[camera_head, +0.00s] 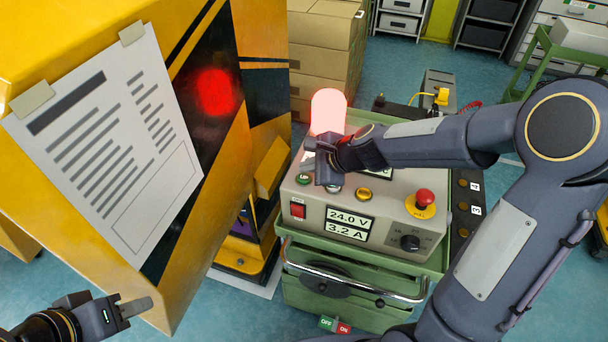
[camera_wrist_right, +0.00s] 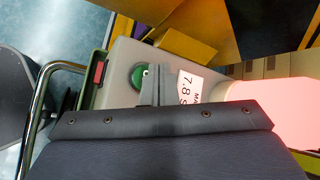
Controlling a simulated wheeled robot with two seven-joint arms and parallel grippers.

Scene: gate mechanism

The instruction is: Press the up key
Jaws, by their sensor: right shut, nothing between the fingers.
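The green up key (camera_head: 303,179) is a round button near the left edge of the grey control box's sloped top. It also shows in the right wrist view (camera_wrist_right: 140,77), in a dark ring and partly hidden by my fingers. My right gripper (camera_head: 324,177) is over the box just right of the green key, its fingers together and empty. In the right wrist view the shut fingers (camera_wrist_right: 156,74) overlap the key's right side; I cannot tell whether they touch it. My left gripper (camera_head: 130,308) is low at the left, away from the box; its jaw gap is unclear.
A yellow button (camera_head: 363,194), red emergency stop (camera_head: 424,198), red switch (camera_head: 297,210), black knob (camera_head: 410,242) and display (camera_head: 348,223) are on the box. A yellow cabinet (camera_head: 225,235) stands close at left.

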